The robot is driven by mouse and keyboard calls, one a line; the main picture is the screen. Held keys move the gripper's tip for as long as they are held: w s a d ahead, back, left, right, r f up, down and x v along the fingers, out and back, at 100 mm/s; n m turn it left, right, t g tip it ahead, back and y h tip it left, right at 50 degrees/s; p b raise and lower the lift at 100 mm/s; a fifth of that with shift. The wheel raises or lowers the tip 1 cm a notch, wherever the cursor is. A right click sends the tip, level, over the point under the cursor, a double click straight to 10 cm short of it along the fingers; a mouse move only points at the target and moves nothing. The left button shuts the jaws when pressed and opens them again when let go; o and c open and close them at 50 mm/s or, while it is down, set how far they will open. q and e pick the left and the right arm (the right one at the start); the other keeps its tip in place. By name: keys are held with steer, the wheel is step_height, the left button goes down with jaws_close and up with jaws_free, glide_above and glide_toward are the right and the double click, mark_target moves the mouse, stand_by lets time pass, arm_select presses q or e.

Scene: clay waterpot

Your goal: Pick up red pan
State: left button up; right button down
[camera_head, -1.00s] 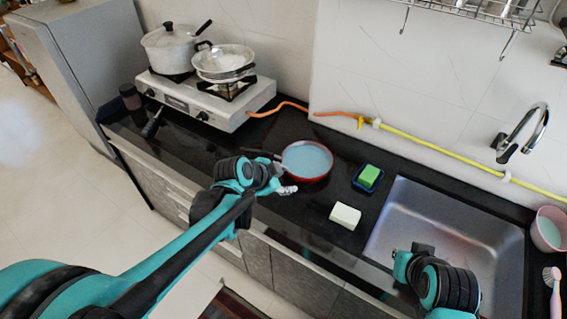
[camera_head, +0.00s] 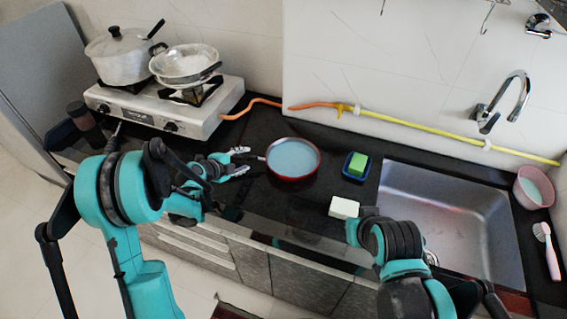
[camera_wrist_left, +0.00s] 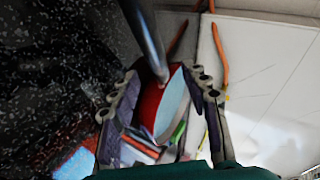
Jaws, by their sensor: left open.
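The red pan (camera_head: 293,158) sits on the black counter, pale blue inside with a red outside, its handle pointing left toward my left gripper (camera_head: 242,161). My left gripper is open, with its fingers close to the handle end. In the left wrist view the pan (camera_wrist_left: 152,103) shows between the spread fingers (camera_wrist_left: 162,74), and the grey handle (camera_wrist_left: 146,38) runs up from it. I cannot tell whether a finger touches the handle. My right gripper (camera_head: 356,228) is near the sink's front left; its fingers are not clear.
A stove (camera_head: 165,108) with a lidded pot (camera_head: 122,62) and a frying pan (camera_head: 184,64) stands left. A green sponge in a blue tray (camera_head: 349,172), a white block (camera_head: 344,207) and the sink (camera_head: 440,205) lie to the right. A yellow hose (camera_head: 420,128) runs along the wall.

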mark_target(247, 158)
arm_select(q)
steer(key=b+x, duration=0.1)
steer(key=x, duration=0.3)
steer(key=shift+w+f, duration=0.1)
steer(key=shift+c, duration=0.9)
jaws_close()
steer(key=shift+r, duration=0.25)
step_height(247, 158, up, 5)
steer(key=shift+d+f+p, duration=0.1)
steer(key=shift+f+p, duration=0.15)
steer(key=shift+p, duration=0.85)
steer(key=s+d+r+p, duration=0.2)
steer(key=d+r, duration=0.4)
steer(key=d, duration=0.5)
steer(key=shift+s+d+p, duration=0.15)
steer(key=shift+p, duration=0.45)
steer(key=shift+r, duration=0.1)
